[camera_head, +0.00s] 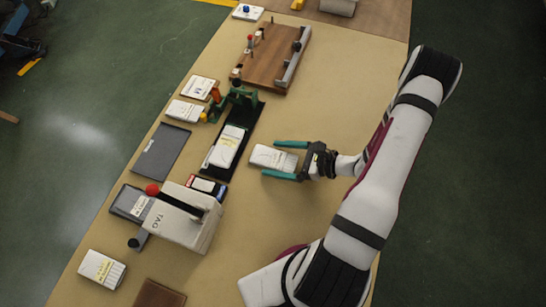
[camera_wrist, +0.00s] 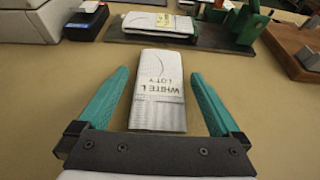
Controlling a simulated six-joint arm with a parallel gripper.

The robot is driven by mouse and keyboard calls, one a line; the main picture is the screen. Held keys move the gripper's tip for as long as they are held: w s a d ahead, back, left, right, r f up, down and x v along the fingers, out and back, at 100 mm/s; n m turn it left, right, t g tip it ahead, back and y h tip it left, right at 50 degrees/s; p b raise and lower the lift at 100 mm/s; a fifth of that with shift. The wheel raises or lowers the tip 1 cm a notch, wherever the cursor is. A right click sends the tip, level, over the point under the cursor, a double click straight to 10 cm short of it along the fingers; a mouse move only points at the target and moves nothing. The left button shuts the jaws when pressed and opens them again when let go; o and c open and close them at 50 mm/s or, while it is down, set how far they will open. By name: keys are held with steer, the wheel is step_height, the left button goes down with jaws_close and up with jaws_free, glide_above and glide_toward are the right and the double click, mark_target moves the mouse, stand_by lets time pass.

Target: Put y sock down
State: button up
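A white flat pack (camera_head: 266,156) with printed lettering lies on the tan table (camera_head: 300,215); whether it is the y sock I cannot tell. In the wrist view the pack (camera_wrist: 158,85) reads "WHITE L" and "LOTY". My gripper (camera_head: 271,159) is open, with one teal finger on each side of the pack. The wrist view shows my gripper (camera_wrist: 160,73) with gaps between both fingers and the pack, so they do not touch it. The pack's near end lies close to the gripper's dark crossbar.
A green-ended black fixture (camera_head: 213,164) holds a similar white pack (camera_head: 227,146) to the left. A boxy machine (camera_head: 185,220) with a red knob stands lower left. A wooden board (camera_head: 265,65) with pegs lies at the back. The table right of the fixture is mostly clear.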

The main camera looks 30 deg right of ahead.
steer(key=c, duration=1.4)
step_height(320, 180, up, 4)
steer(key=shift+d+r, duration=0.15)
steer(key=shift+r, duration=0.05)
steer(key=a+r+v, duration=0.1)
steer(key=v, duration=1.2)
step_height(320, 180, up, 11)
steer(key=n, duration=0.1)
glide_above(279, 159)
steer(key=w+d, duration=0.2)
steer(key=w, duration=0.2)
steer(key=w+a+r+g+y, duration=0.15)
steer(key=w+a+r, duration=0.25)
steer(key=a+r, duration=0.6)
step_height(279, 159, up, 10)
steer(key=w+m+t+h, duration=0.1)
steer(key=m+t+h, duration=0.4)
steer(key=m+h, duration=0.1)
steer(key=shift+w+a+m+h, duration=0.15)
steer(key=shift+w+m+h, duration=0.15)
steer(key=shift+w+h, duration=0.15)
steer(key=shift+f, duration=0.3)
